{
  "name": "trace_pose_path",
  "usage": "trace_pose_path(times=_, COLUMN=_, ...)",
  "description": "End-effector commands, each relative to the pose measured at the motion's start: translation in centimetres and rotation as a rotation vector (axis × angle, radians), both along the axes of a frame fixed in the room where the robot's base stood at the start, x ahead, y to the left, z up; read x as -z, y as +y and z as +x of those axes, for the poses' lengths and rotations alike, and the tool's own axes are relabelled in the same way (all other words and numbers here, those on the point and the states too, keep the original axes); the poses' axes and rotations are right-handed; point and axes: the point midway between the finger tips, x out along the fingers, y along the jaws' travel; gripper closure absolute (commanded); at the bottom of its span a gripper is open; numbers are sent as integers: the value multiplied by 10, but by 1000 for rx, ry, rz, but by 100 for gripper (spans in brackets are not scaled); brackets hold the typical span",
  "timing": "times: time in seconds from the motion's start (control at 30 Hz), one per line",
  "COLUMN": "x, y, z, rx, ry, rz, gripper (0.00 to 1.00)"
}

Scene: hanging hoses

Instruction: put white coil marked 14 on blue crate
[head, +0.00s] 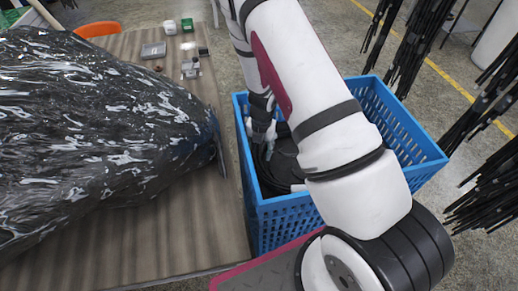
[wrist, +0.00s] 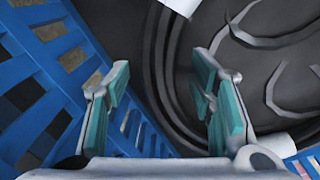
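The blue crate (head: 285,222) stands on the floor to the right of the table, and its slatted wall fills the left of the wrist view (wrist: 38,72). Dark hose coils (head: 283,165) lie inside it; they also show in the wrist view (wrist: 175,75). White pieces (wrist: 280,146) sit among the coils, with no readable number. I cannot make out a white coil marked 14. My gripper (head: 263,133) is inside the crate near its left wall. Its teal-padded fingers are apart in the wrist view (wrist: 162,80), with nothing clearly held. My arm hides much of the crate.
A table (head: 165,228) at the left carries a large black plastic-wrapped bundle (head: 90,120). Small items, including a grey box (head: 153,50), lie at its back. Dark hoses (head: 425,35) hang at the right. Floor beyond the crate is open.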

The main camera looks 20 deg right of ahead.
Motion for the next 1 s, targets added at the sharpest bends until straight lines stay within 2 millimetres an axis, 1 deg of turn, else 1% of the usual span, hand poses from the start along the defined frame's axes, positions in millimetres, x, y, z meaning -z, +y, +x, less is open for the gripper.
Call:
trace_pose_path(times=0.27, x=0, y=0, z=-1, rx=0, ry=2, rz=1, gripper=48)
trace_pose_path(times=0.37, x=-6, y=0, z=0, rx=-2, ry=0, rz=0, gripper=48)
trace_pose_path(times=0.47, x=-19, y=0, z=0, rx=-2, ry=-1, rz=0, gripper=48)
trace_pose_path(times=0.8, x=-86, y=-3, z=-2, rx=-3, ry=-4, rz=0, gripper=48)
trace_pose_path(times=0.9, x=-102, y=-4, z=-3, rx=-2, ry=-3, rz=0, gripper=48)
trace_pose_path(times=1.0, x=-112, y=-4, z=-3, rx=-2, ry=-1, rz=1, gripper=48)
